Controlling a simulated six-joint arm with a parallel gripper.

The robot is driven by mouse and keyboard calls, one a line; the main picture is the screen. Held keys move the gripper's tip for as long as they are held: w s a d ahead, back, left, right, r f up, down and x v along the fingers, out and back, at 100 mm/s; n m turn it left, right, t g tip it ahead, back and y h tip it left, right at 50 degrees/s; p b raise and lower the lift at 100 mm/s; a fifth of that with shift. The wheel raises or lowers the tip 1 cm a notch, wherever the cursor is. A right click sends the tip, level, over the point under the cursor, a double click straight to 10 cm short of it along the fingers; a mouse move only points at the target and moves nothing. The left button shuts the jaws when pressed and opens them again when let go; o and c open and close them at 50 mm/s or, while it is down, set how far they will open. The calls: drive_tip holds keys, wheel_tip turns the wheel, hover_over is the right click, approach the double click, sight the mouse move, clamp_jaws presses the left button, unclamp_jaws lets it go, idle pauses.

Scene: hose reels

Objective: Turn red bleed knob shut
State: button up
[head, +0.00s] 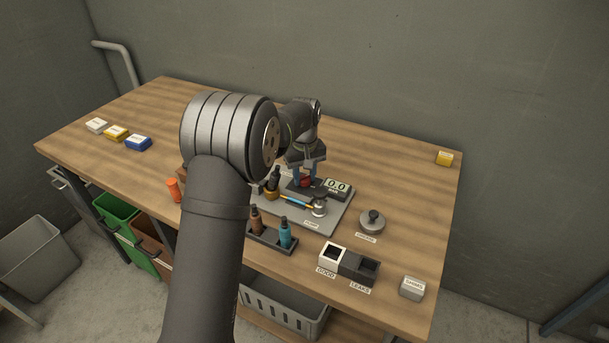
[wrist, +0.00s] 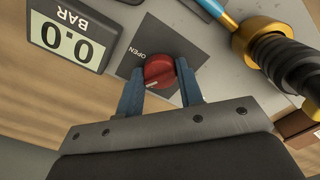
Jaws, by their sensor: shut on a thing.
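The red bleed knob (wrist: 159,71) sits on a dark square plate (wrist: 137,66) marked OPEN in the wrist view. A pale mark shows on the knob's face. My gripper (wrist: 160,88) has its two blue fingers on either side of the knob, shut on it.
A black fitting with a brass collar (wrist: 262,40) stands close to the knob. The table's right back is mostly clear.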

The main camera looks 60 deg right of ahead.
sight(305, 176)
drive_tip(key=n, duration=0.6)
idle(0.7)
drive_tip(key=o, duration=1)
wheel_tip(305, 176, up, 17)
drive_tip(key=shift+r, duration=0.2)
drive_tip(key=shift+f, duration=0.1)
